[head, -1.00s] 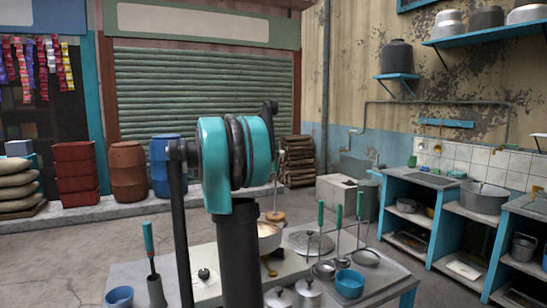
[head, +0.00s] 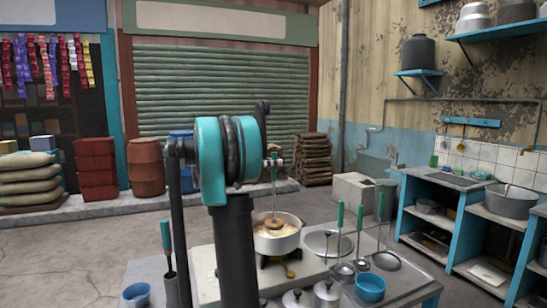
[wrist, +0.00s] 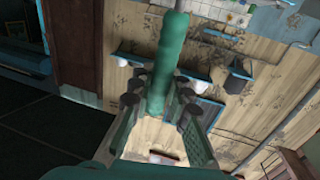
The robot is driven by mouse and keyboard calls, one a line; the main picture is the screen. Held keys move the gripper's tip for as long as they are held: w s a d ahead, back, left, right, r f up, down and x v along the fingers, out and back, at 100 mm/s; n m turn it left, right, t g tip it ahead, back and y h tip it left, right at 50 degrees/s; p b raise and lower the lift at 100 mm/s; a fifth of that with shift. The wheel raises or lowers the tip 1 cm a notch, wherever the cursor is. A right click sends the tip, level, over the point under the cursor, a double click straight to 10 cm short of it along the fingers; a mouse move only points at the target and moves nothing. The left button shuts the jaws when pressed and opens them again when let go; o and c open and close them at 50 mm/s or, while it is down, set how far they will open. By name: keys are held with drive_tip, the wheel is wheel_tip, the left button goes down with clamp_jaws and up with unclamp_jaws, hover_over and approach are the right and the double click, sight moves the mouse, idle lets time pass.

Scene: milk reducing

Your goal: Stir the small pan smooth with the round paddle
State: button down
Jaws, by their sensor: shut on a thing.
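The small pan (head: 277,246) sits on a burner on the worktop and holds pale, creamy contents, with a browner patch showing. The round paddle (head: 274,223) stands upright, its wooden disc over the middle of the pan at about the level of the contents. I cannot tell how deep it sits. My gripper (wrist: 158,98) is shut on the paddle's green handle (wrist: 168,60) in the wrist view. In the head view, my arm covers part of the worktop left of the pan.
A blue bowl (head: 370,288) and lidded pots (head: 326,294) are at the front. Another blue bowl (head: 136,295) is at the front left.

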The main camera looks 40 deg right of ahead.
sight(273, 174)
drive_tip(key=shift+f, duration=2.25)
drive_tip(key=shift+a, duration=0.15)
